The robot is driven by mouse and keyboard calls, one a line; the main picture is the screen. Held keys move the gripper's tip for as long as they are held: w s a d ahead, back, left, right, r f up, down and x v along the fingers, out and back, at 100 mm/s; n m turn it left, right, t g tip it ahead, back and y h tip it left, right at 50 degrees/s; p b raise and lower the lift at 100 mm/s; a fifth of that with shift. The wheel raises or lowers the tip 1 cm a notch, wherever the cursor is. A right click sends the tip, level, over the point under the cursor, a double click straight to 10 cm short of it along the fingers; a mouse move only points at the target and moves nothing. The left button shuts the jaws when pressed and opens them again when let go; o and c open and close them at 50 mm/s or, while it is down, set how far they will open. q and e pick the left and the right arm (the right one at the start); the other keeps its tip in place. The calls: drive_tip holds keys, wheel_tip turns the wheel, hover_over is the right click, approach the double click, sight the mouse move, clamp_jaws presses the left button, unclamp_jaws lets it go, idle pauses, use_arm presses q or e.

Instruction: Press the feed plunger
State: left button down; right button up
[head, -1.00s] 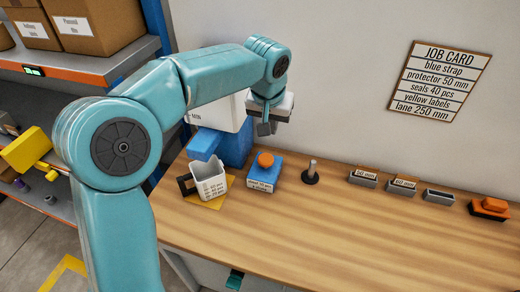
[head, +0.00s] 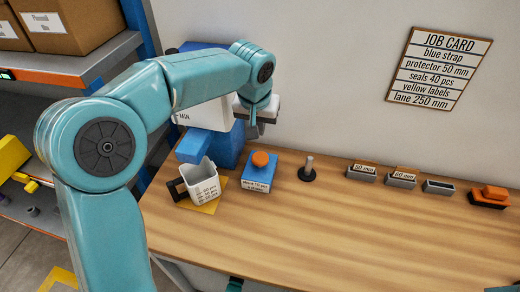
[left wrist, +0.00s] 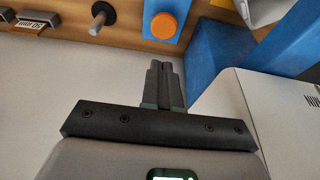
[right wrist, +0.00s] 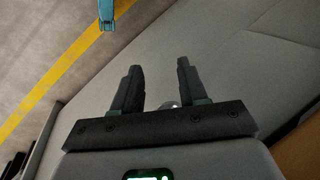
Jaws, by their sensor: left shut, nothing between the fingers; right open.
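The feed plunger appears as an orange round knob (head: 261,158) on a blue block with a white label (head: 257,180) on the bench. The orange knob also shows in the left wrist view (left wrist: 164,26). My left gripper (head: 253,132) is shut and empty, apart from the knob and above and behind it, near the wall. In the left wrist view its closed fingers (left wrist: 163,68) point toward the blue block. My right gripper (right wrist: 156,75) is open and empty in the right wrist view, away from the bench top. It does not show in the head view.
A white measuring cup (head: 201,182) stands on a yellow mat left of the blue block, beside a blue and white machine (head: 228,145). A black-based post (head: 307,172), small grey trays (head: 400,180) and an orange-black item (head: 489,197) stand to the right. The front bench top is clear.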

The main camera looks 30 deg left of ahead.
sight(261, 156)
use_arm(q)
drive_tip(key=x, duration=0.3)
drive_tip(key=p+x, duration=0.1)
drive_tip(key=x, duration=0.7)
drive_tip(key=shift+s+a+f+p, duration=0.1)
drive_tip(key=shift+s+f+p, duration=0.1)
drive_tip(key=shift+s+p, duration=0.1)
drive_tip(key=shift+s+a+f, duration=0.1)
drive_tip(key=shift+s+f, duration=0.05)
drive_tip(key=shift+f, duration=0.2)
drive_tip(key=shift+f, duration=0.1)
